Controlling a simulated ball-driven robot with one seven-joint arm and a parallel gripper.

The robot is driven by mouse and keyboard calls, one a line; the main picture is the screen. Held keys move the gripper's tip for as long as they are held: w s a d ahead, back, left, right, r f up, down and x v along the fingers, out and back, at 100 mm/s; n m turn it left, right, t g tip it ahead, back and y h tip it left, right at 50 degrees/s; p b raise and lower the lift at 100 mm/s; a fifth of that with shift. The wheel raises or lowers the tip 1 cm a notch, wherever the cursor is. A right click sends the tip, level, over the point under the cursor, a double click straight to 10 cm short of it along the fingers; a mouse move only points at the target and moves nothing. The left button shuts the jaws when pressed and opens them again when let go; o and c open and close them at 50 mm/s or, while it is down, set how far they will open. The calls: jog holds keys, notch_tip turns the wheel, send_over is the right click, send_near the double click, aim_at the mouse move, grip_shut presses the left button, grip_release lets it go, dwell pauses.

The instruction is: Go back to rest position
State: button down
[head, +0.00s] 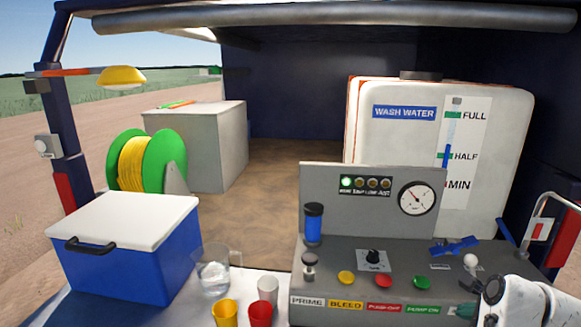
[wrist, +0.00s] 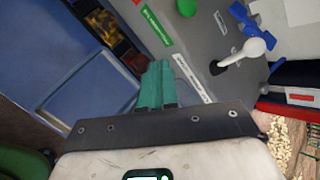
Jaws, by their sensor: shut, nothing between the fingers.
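My gripper (head: 462,311) is at the lower right of the head view, by the front right part of the grey control panel (head: 335,262). In the wrist view, the teal fingers of my gripper (wrist: 157,84) are together and empty. The white-knobbed lever (wrist: 256,47) is to their right, apart from them. The green button (wrist: 187,7) is above them. The panel carries a yellow button (head: 346,278), a red button (head: 382,280), a black knob (head: 373,257) and a blue valve handle (head: 455,246). The leftmost indicator lamp (head: 346,183) glows green.
A blue cooler (head: 140,262) with a white lid, a clear jug (head: 214,272) and several cups (head: 260,313) stand left of the panel. A white wash water tank (head: 380,150) is behind it.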

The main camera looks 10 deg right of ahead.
jog(key=s+a+f+n+g+b, duration=0.1)
jog(key=s+a+f+n, duration=0.4)
jog(key=s, duration=0.5)
jog(key=s+a+f+n+g+b, duration=0.2)
jog(key=s+a+f+n+g, duration=0.2)
jog(key=s+f+n, duration=0.6)
jog(key=s+a+f+n+g+b, duration=0.1)
jog(key=s+a+f+n+g, duration=0.1)
jog(key=s+a+f+n, duration=0.5)
jog(key=s+n, duration=0.3)
jog(key=s, duration=0.2)
jog(key=shift+s+a+f+g+y+b, duration=0.15)
jog(key=shift+a+f+g+y+b, duration=0.15)
jog(key=shift+a+f+b, duration=0.1)
